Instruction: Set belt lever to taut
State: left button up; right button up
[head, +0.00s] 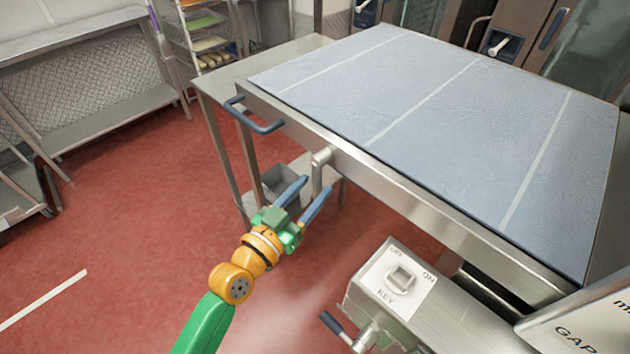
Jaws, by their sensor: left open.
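The belt table has a wide blue-grey belt (420,110) with pale cross lines. A bent metal lever (321,160) comes off its front side and hangs down; no taut or slack marking is readable near it. My left gripper (315,186) is open, its two blue fingers pointing up at the lever. The lever's lower part shows between the fingertips, and the right finger overlaps its end. I cannot tell whether they touch. A blue bar handle (256,117) sits at the table's left corner, apart from the gripper. My right gripper is not in view.
A metal box with an OFF/ON key switch (400,279) stands at lower right, with a blue-gripped handle (332,322) beside it. A grey bin (282,184) sits on a low shelf behind the gripper. Red floor (120,220) at left is mostly clear.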

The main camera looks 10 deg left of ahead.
pick_arm(q)
jog(key=shift+x, duration=1.15)
jog(key=shift+s, duration=0.15)
jog(key=shift+c, duration=0.4)
grip_shut()
